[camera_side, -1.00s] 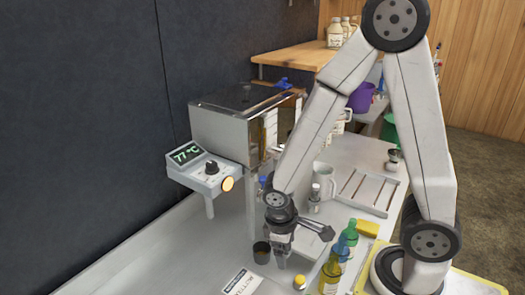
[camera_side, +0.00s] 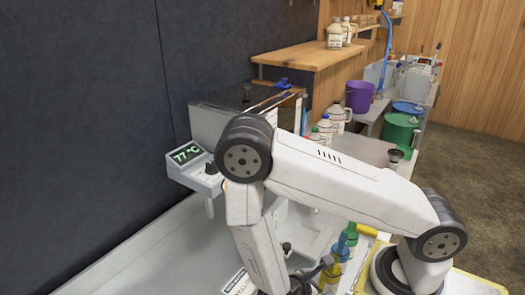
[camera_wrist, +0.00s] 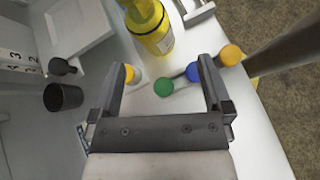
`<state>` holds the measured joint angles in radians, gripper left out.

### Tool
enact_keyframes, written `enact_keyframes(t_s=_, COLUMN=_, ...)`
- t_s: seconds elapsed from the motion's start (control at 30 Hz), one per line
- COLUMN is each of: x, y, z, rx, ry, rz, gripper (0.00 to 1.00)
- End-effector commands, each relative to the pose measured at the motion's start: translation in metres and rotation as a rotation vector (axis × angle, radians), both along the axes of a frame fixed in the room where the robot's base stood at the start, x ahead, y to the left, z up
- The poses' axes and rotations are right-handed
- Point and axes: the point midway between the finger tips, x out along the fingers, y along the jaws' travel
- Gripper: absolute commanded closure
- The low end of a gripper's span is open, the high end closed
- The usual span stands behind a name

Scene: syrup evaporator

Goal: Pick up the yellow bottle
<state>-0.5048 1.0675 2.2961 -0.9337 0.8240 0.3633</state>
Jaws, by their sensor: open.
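In the wrist view, the yellow bottle (camera_wrist: 148,28) with a pale label is at the top, beyond my fingertips and apart from them. My gripper (camera_wrist: 164,68) is open, with nothing held between its fingers. A green cap (camera_wrist: 163,88) and a blue cap (camera_wrist: 193,72) show between the fingers. An orange cap (camera_wrist: 231,55) is right of the right finger, and another orange cap (camera_wrist: 130,74) is beside the left fingertip.
A dark cup (camera_wrist: 63,97) stands left of my gripper in the wrist view. In the side view, the evaporator's control box (camera_side: 194,168) reads 77 °C. White jugs (camera_side: 338,119), a purple bucket (camera_side: 359,96) and green bucket (camera_side: 399,130) are farther back.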

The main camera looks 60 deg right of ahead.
Motion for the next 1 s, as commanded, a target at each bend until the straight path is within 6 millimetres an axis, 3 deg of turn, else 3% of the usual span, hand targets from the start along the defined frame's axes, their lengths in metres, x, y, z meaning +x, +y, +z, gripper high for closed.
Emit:
enact_keyframes(t_s=0.43, x=-0.013, y=-0.023, z=-0.039, rx=-0.183, ry=0.138, rz=0.363, gripper=0.00)
enact_keyframes(t_s=1.0, x=-0.012, y=-0.035, z=-0.047, rx=-0.199, ry=0.149, rz=0.398, gripper=0.00)
